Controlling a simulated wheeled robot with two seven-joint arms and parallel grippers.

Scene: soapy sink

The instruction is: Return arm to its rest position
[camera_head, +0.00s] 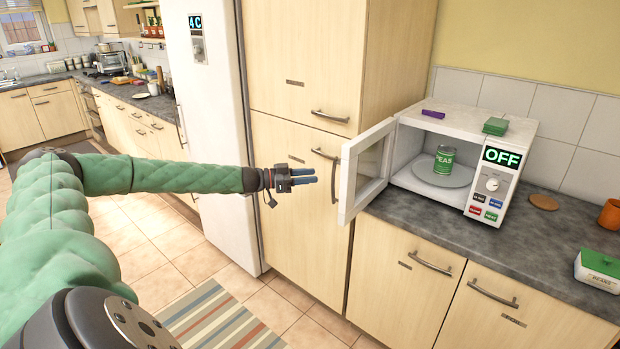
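My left arm comes in from the left in a green padded sleeve and reaches across in front of the tall cabinets. My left gripper (302,177) is in front of the cabinet door, a little left of the open microwave door (367,168). Its fingers are seen side-on and look close together; whether they are open or shut is unclear. Nothing is visibly held. The white microwave (470,122) stands on the counter with its display reading OFF. A green can labelled PEAS (445,160) stands upright on its turntable. My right gripper is not in view.
A purple block (433,114) and a green box (495,126) lie on the microwave. On the dark counter (440,222) are a round brown coaster (543,202), an orange cup (610,214) and a green-lidded container (598,268). A white fridge (212,130) stands left of the cabinets. The tiled floor holds a striped rug (215,318).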

